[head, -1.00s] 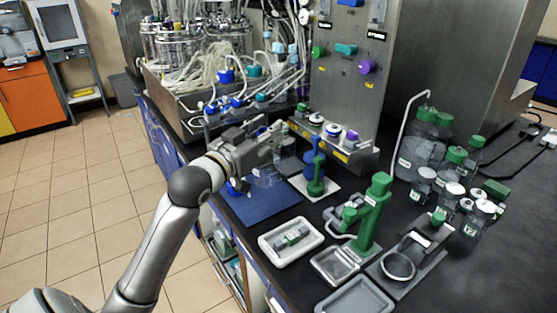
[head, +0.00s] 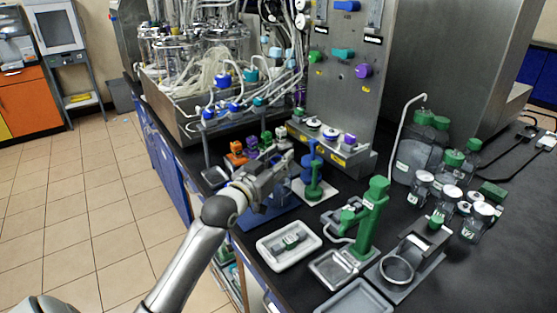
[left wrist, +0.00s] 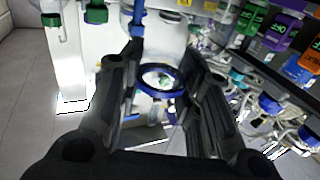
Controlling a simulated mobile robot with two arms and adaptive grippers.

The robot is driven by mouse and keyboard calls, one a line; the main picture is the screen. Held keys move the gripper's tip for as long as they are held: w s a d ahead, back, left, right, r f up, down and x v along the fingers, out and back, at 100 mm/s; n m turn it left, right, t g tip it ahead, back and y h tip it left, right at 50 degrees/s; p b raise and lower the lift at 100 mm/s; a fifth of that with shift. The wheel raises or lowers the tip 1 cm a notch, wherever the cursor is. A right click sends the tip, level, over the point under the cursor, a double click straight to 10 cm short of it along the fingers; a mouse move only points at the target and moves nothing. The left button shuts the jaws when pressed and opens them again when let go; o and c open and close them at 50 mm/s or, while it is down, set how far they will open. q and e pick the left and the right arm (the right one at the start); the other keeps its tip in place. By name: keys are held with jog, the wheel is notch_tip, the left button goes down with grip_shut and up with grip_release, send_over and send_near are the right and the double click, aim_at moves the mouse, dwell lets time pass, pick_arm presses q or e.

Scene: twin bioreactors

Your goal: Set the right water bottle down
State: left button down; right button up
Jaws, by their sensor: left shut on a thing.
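My left gripper (head: 282,178) is over the blue mat (head: 268,219) at the bench's left edge. In the left wrist view its two fingers (left wrist: 162,72) stand on either side of a clear vessel with a blue ring (left wrist: 153,94), which looks like the water bottle, and are shut on it. In the head view the gripper and wrist hide the bottle, so I cannot tell whether its base touches the mat. My right gripper is not in view.
A blue stand (head: 312,160) and a small green-topped piece (head: 314,190) stand just right of the gripper. Colour-capped bottles (head: 237,152) are behind it. A white tray (head: 289,244) and a green stand (head: 373,215) are nearer. The bioreactor tubing (head: 215,70) is at the back.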

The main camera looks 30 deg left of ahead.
pick_arm(q)
jog(key=c, duration=1.4)
grip_release()
jog(key=shift+f, duration=0.1)
jog(key=o, duration=0.4)
jog(key=shift+c, duration=0.2)
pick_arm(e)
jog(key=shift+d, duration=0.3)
pick_arm(q)
jog(key=shift+r, duration=0.2)
jog(key=s+b, duration=0.1)
jog(key=s, duration=1.1)
jog(key=shift+f, duration=0.2)
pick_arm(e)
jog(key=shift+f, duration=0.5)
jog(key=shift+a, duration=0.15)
